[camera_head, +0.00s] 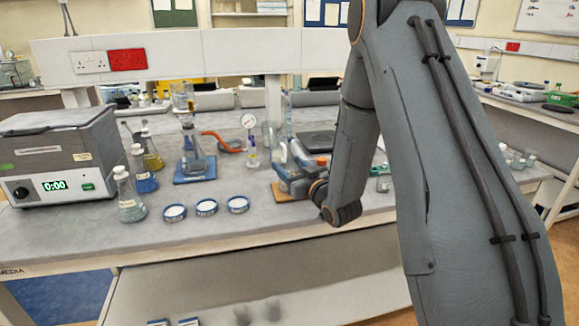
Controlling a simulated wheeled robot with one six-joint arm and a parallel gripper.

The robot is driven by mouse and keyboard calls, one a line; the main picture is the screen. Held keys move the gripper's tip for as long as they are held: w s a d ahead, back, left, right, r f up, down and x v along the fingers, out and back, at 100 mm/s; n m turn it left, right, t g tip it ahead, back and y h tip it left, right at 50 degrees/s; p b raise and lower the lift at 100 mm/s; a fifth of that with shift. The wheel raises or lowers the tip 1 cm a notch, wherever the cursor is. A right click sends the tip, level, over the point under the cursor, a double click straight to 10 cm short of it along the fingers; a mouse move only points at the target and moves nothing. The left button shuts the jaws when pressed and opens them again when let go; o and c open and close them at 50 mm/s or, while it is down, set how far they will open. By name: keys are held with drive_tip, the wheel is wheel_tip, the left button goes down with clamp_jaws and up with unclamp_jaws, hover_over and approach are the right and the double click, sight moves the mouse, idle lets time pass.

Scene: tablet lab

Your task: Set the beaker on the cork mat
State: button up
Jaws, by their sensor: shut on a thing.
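My gripper (288,178) is low over the bench, at the end of my arm that reaches in from the right. It is shut on the beaker, which is small and hard to make out among the gripper parts. The brown cork mat (281,196) lies on the bench right under the gripper, with its left and front edges showing. The gripper and wrist hide the rest of the mat. I cannot tell whether the beaker touches the mat.
Three small round dishes (206,207) lie left of the mat. A conical flask (129,199) and a grey water bath (62,150) stand further left. A flask on a blue mat (194,165) and a gauge (249,137) stand behind. Bare bench lies in front.

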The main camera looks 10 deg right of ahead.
drive_tip(key=o, duration=1.2)
drive_tip(key=shift+r, duration=0.2)
drive_tip(key=b+v, duration=0.3)
drive_tip(key=v, duration=0.9)
